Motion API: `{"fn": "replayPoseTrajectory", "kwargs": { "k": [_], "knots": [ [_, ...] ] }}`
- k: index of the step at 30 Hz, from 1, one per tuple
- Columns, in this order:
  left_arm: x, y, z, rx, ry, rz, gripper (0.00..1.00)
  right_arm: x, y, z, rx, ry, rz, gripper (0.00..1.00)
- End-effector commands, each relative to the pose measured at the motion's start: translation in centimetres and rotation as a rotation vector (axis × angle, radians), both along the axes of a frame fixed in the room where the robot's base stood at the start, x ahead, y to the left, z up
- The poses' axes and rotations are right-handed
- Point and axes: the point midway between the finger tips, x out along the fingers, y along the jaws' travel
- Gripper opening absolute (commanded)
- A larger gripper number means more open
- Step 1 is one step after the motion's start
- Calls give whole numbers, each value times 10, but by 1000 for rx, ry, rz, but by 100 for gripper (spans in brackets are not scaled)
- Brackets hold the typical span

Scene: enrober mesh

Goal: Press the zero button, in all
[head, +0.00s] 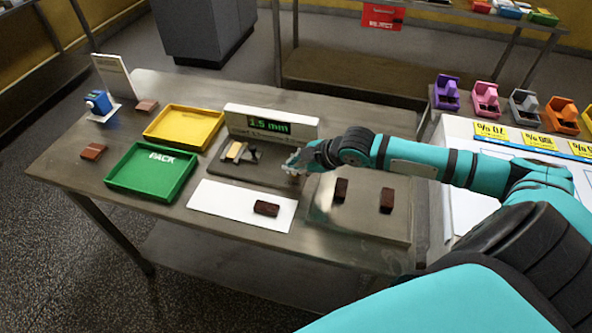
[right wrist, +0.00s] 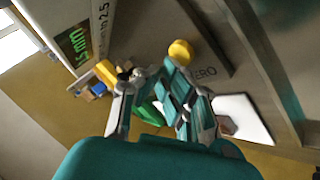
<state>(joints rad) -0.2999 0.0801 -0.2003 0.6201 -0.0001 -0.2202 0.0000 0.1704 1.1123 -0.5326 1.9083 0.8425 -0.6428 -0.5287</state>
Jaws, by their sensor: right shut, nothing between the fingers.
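The zero button is a round yellow cap (right wrist: 181,52) beside the printed word ZERO on the grey gauge base in the right wrist view. In the head view the gripper hides it. The gauge display (head: 270,123) shows green digits that read about 1.5 mm; it also shows in the right wrist view (right wrist: 76,45). My right gripper (head: 296,162) is over the right part of the gauge base, shut and empty. In the right wrist view its fingertips (right wrist: 154,72) lie close to the yellow cap; I cannot tell whether they touch it. My left gripper is not in view.
A green PACK tray (head: 112,183) and a yellow tray (head: 151,139) stand left of the gauge. A dark brown bar (head: 266,208) lies on a white sheet (head: 222,204) in front. Two more bars (head: 341,190) lie on a grey plate at right. Coloured bins (head: 446,104) stand beyond.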

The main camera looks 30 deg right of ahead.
Motion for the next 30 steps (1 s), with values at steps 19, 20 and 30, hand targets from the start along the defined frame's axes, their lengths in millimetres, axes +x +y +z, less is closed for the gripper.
{"fn": "replayPoseTrajectory", "kwargs": {
  "k": [19, 20, 30],
  "knots": [
    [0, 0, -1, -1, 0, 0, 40, 0, 0, -5, -1, 0, -1, 0],
    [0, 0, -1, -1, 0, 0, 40, 0, 0, -5, -1, 1, 0, 0],
    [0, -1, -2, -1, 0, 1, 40, 0, 0, -10, -1, 2, -1, 0]
  ]
}}
